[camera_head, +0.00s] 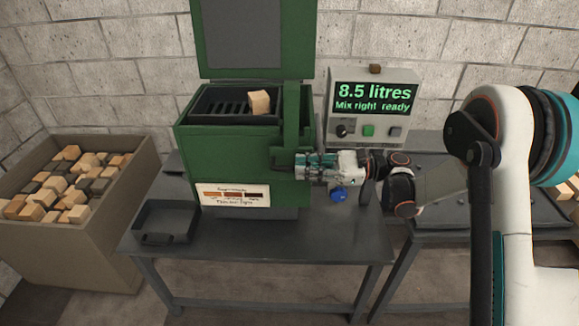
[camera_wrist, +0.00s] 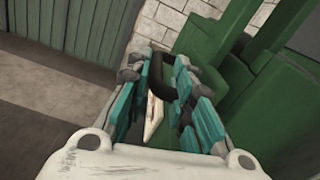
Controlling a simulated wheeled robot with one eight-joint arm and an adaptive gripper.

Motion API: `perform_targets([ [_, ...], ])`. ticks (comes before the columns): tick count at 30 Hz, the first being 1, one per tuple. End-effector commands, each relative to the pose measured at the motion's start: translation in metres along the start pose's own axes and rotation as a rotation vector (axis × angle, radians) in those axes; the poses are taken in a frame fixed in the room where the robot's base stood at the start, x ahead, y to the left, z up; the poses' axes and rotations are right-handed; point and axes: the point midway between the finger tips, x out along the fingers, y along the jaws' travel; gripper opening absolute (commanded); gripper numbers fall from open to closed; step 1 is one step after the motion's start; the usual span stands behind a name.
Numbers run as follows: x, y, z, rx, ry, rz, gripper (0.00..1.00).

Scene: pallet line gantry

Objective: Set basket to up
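The basket (camera_head: 225,107) is a black slotted tray inside the top of the green machine (camera_head: 240,155), whose lid stands open. A pale wooden block (camera_head: 259,102) sits at the basket's right. My gripper (camera_head: 300,165) is at the machine's front right side. In the wrist view, a dark curved handle (camera_wrist: 157,80) lies between the teal fingers of my gripper (camera_wrist: 168,75). I cannot tell whether the fingers press on it, or how it joins the basket. A blue knob (camera_head: 338,194) shows just below my gripper.
A black tray (camera_head: 163,222) lies on the grey table (camera_head: 260,243), left of the machine's front. A large bin (camera_head: 75,235) of wooden blocks stands left. A control box (camera_head: 372,105) reading "8.5 litres, Mix right ready" stands right of the machine. Another table (camera_head: 480,218) is at right.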

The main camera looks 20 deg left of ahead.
Motion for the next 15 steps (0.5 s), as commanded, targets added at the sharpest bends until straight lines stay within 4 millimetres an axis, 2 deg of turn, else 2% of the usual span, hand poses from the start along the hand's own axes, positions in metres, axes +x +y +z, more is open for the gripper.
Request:
perform_targets([
  [1, -0.012, -0.001, -0.001, 0.0, 0.001, -0.003, 0.21],
  [6, -0.042, -0.001, -0.002, 0.001, 0.003, -0.004, 0.21],
  [10, -0.056, -0.002, -0.002, 0.001, 0.004, -0.003, 0.21],
  [15, -0.062, -0.002, -0.002, 0.001, 0.004, -0.001, 0.21],
])
